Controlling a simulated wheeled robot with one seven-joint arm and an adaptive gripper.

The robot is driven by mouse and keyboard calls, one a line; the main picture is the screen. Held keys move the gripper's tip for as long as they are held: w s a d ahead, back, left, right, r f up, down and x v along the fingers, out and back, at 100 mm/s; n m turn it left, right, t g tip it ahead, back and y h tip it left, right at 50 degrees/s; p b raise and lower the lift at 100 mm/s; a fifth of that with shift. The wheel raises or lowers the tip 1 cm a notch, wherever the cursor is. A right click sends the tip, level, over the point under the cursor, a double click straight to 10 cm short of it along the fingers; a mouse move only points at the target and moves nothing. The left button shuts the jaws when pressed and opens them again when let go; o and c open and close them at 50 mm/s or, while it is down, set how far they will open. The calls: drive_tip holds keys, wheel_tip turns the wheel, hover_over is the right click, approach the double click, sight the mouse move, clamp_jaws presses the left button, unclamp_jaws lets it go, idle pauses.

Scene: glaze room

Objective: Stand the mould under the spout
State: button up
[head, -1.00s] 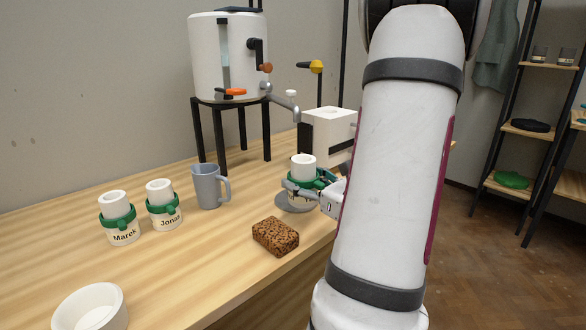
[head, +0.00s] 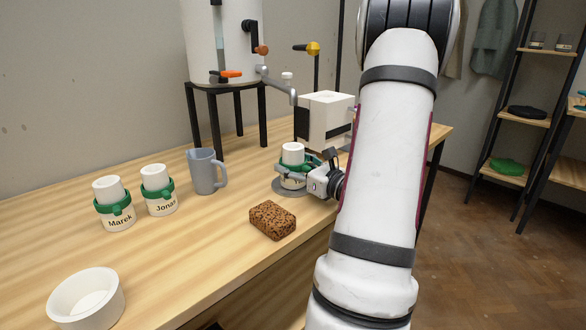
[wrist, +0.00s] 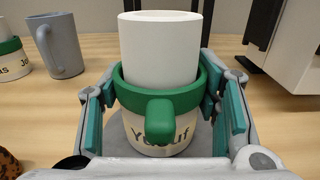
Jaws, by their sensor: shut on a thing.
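A white mould (head: 293,153) with a green band and handle stands upright on a round grey disc (head: 283,193). In the wrist view the mould (wrist: 160,50) has a partly covered name label that looks like "Yousuf". My gripper (head: 308,172) is shut on it, with teal finger pads at both sides of the green band (wrist: 160,95). The spout (head: 282,85) is a grey pipe from the white tank (head: 225,40), and its end is above and near the mould. I cannot tell whether it is exactly over the opening.
Two similar moulds, Marek (head: 115,205) and Jonas (head: 158,190), stand at left by a grey-blue jug (head: 205,172). A brown sponge (head: 272,220) lies near the front edge, and a white bowl (head: 88,298) at front left. A white box machine (head: 325,118) stands behind the mould.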

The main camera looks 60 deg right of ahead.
drive_tip(key=shift+r, duration=0.1)
drive_tip(key=o, duration=1.3)
drive_tip(key=shift+c, duration=0.2)
drive_tip(key=shift+s, duration=0.35)
drive_tip(key=p+v, duration=0.1)
drive_tip(key=v, duration=1)
drive_tip(key=shift+s+p, duration=0.2)
drive_tip(key=shift+p, duration=0.2)
